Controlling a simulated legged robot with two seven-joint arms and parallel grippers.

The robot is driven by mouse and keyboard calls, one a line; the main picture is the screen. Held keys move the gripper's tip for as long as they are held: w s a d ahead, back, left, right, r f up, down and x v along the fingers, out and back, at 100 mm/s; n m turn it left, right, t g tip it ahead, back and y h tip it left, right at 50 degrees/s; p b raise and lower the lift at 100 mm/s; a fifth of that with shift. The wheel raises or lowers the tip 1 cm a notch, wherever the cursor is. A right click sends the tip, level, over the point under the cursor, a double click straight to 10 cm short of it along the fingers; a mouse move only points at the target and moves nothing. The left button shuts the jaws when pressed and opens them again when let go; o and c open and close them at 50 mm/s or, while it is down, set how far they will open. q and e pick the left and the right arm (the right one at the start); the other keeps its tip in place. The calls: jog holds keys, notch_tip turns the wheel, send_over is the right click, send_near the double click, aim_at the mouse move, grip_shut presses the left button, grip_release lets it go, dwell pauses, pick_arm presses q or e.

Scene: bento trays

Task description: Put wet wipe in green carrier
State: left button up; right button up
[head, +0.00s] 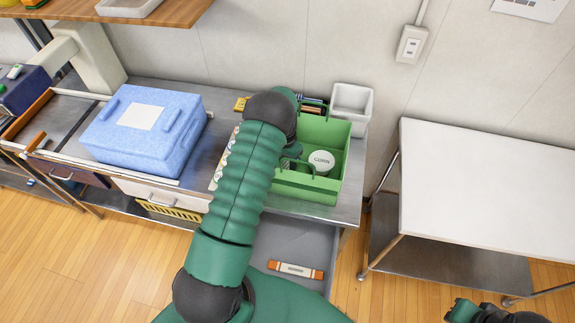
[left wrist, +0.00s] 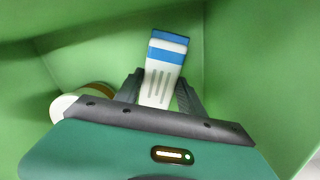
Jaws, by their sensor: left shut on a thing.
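The green carrier (head: 308,188) stands on the metal counter, with a round white-lidded can (head: 321,161) marked CORN inside. My left arm reaches over the carrier's left side. My left gripper (left wrist: 160,90) is shut on a white packet with blue bands (left wrist: 165,62), which I take to be the wet wipe. In the left wrist view, green carrier walls (left wrist: 245,60) surround the packet, and the can (left wrist: 75,103) lies to its left, partly hidden. Whether the packet touches the carrier floor I cannot tell. My right gripper (head: 462,311) is at the bottom right, its fingers unclear.
A blue box (head: 150,130) stands left on the counter. A small white bin (head: 352,105) is behind the carrier. Below, an open grey drawer (head: 290,245) holds an orange and white packet (head: 296,270). A mostly bare white table (head: 490,185) stands at right.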

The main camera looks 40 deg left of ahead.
aim_at(286, 166)
pick_arm(q)
jog(key=shift+f, duration=1)
jog(key=shift+w+d, duration=0.1)
jog(key=shift+w, duration=0.05)
jog(key=shift+f, duration=0.15)
jog(key=o, duration=1.3)
notch_tip(286, 166, up, 12)
jog(key=b, duration=0.2)
jog(key=shift+r, duration=0.2)
